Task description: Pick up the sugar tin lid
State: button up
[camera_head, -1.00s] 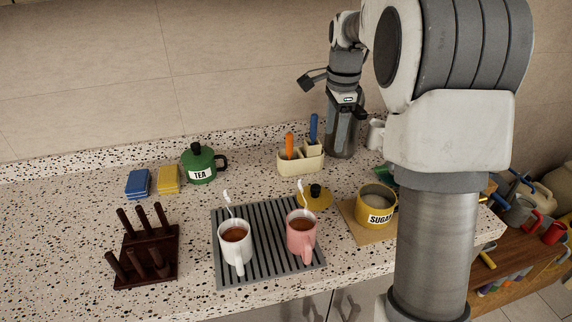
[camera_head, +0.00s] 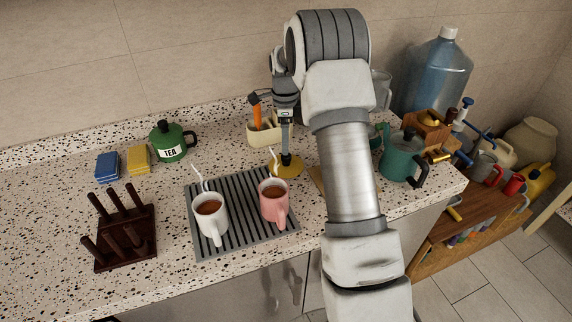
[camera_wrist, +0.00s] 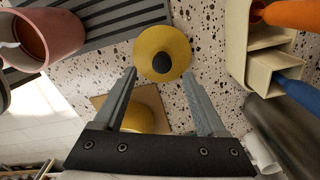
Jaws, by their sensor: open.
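The sugar tin lid (camera_head: 291,171) is a yellow disc with a black knob, lying on the speckled counter just right of the striped drying mat. It also shows in the wrist view (camera_wrist: 150,38) at top middle, knob facing the camera. My gripper (camera_head: 286,154) points down just above the lid. In the wrist view its two fingers (camera_wrist: 159,74) are spread apart, with the knob a little beyond the tips and nothing between them. The yellow sugar tin (camera_wrist: 145,115) is partly visible between and below the fingers on a wooden board (camera_wrist: 103,102); my arm hides it in the head view.
A pink mug (camera_head: 273,203) and a white mug (camera_head: 210,222) of tea stand on the grey striped mat (camera_head: 241,236), the pink one near the lid. A cream utensil holder (camera_head: 262,138) is close behind my gripper. A green pot (camera_head: 402,160) stands right of my arm.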

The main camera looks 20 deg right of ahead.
aim_at(286, 161)
jog(key=shift+w+d+f+p, duration=0.1)
jog(key=shift+f+p, duration=0.1)
jog(key=shift+f, duration=1.6)
jog(key=shift+w+f+p, duration=0.1)
jog(key=shift+f+p, duration=0.05)
jog(key=shift+f, duration=1.65)
jog(key=shift+c, duration=0.3)
grip_shut()
